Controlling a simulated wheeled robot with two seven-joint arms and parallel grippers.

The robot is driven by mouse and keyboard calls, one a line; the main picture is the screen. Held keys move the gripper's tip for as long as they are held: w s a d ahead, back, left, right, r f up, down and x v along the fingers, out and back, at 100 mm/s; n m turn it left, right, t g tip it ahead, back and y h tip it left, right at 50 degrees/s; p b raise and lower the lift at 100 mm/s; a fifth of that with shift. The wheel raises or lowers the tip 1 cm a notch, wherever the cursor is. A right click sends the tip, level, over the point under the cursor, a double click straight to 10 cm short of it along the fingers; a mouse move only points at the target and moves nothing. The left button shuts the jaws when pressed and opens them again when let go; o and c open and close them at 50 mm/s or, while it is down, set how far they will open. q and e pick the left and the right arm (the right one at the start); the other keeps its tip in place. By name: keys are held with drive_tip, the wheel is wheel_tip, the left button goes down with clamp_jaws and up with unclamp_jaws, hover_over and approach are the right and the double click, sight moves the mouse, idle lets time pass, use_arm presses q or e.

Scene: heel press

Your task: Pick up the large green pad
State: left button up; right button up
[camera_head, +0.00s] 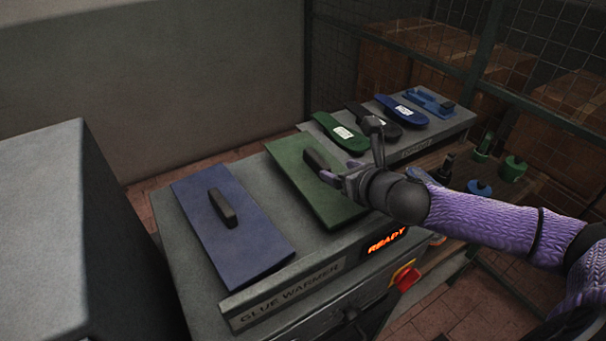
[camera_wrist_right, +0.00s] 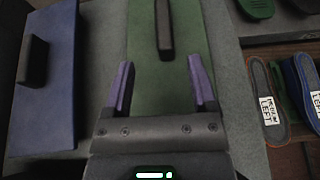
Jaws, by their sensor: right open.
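The large green pad (camera_head: 297,171) lies flat on the grey glue warmer, to the right of a blue pad. It has a dark bar handle (camera_head: 318,160) on top. My right gripper (camera_head: 353,158) is open and empty, near the handle at the pad's right side. In the right wrist view the green pad (camera_wrist_right: 191,46) lies beyond the open fingers (camera_wrist_right: 160,88), and its handle (camera_wrist_right: 164,28) lines up between them, ahead of the fingertips. My left gripper is not in view.
The blue pad (camera_head: 252,240) with its own handle lies on the glue warmer (camera_head: 190,263). Behind are a green sole (camera_head: 335,130), a black sole (camera_head: 364,117) and a blue sole (camera_head: 396,107). Small green and blue items stand at right. A wire mesh fence closes the back.

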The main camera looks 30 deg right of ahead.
sight(322, 163)
drive_tip(key=x, duration=0.3)
drive_tip(key=shift+w+d+p, duration=0.1)
drive_tip(key=shift+w+p, duration=0.05)
drive_tip(key=shift+p, duration=0.15)
drive_tip(key=x, duration=0.5)
drive_tip(key=shift+w+d+f, duration=0.15)
drive_tip(key=shift+f, duration=0.3)
clamp_jaws()
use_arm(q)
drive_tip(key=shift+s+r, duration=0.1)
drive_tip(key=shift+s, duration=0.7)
use_arm(e)
drive_tip(key=shift+r, duration=0.1)
